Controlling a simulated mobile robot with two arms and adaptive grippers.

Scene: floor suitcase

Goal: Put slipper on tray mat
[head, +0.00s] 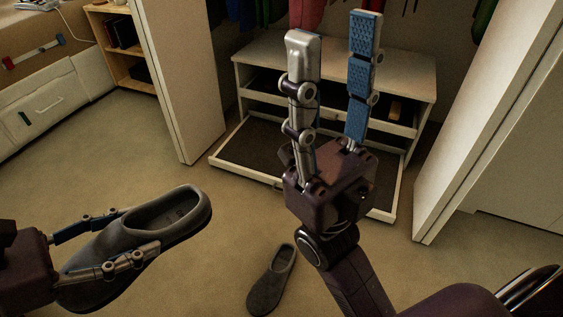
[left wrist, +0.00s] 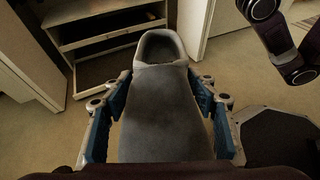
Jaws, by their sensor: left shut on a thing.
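A grey slipper (head: 160,235) is held off the floor at the lower left of the head view. My left gripper (head: 135,238) is shut on it, with a finger along each side. In the left wrist view the slipper (left wrist: 165,105) points its heel opening away from me, between both fingers. A second grey slipper (head: 270,283) lies on the carpet at the bottom centre of the head view. The dark tray mat (head: 250,150) lies in the low pulled-out tray of the closet unit, partly hidden by my right arm. My right gripper (head: 335,30) is open, empty, pointing upward.
The white closet unit (head: 400,72) has drawers above the tray and hanging clothes over it. Open white doors (head: 180,70) stand left and right of it. A case or cabinet (head: 50,95) is at far left. Carpet (head: 200,205) between the held slipper and tray is clear.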

